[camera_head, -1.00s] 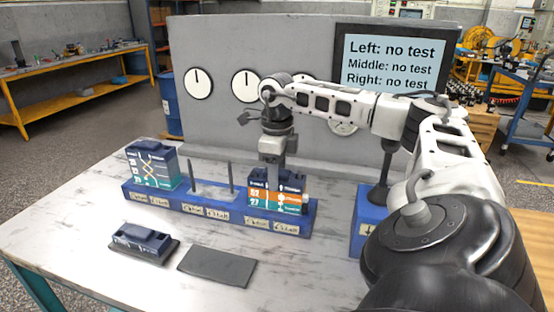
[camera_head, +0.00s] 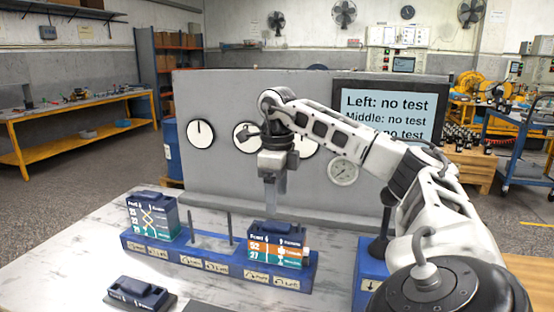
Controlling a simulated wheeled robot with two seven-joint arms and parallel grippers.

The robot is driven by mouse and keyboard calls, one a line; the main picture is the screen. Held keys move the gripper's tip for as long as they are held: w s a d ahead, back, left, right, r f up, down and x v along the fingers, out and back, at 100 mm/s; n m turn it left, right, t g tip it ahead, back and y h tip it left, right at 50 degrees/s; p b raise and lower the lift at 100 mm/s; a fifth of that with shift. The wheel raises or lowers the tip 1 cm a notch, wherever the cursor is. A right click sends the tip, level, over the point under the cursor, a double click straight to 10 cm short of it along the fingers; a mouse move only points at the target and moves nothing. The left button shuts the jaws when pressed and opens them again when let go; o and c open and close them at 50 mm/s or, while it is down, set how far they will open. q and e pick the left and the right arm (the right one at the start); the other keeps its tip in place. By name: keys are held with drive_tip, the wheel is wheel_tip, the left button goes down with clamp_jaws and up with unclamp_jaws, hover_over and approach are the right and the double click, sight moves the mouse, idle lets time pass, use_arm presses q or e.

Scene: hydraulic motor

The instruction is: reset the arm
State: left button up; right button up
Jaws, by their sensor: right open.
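My right gripper (camera_head: 274,200) hangs with its fingers down, above a block with orange and teal labels (camera_head: 279,246). It is open, and a small gap shows between its fingertips and the block's top. That block sits at the right end of a blue base (camera_head: 203,259) on the table. A teal and dark blue block (camera_head: 152,217) sits at the left end of the base. Two thin posts (camera_head: 230,228) stand bare at its middle. A third dark block (camera_head: 139,293) lies on a dark pad at the table's front. My left gripper is not in view.
A grey panel (camera_head: 230,95) with round dials stands behind the base. Its screen (camera_head: 390,110) reads "no test" and is partly covered by my right arm. A blue stand (camera_head: 366,268) is at the right. The table's (camera_head: 90,255) left side is clear.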

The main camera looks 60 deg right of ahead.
use_arm(q)
drive_tip(key=p, duration=0.2)
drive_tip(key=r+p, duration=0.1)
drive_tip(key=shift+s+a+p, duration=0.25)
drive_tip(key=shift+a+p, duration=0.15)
use_arm(e)
wheel_tip(320, 180, up, 8)
drive_tip(key=shift+f, duration=0.25)
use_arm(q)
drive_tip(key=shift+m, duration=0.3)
use_arm(e)
drive_tip(key=shift+f, duration=0.1)
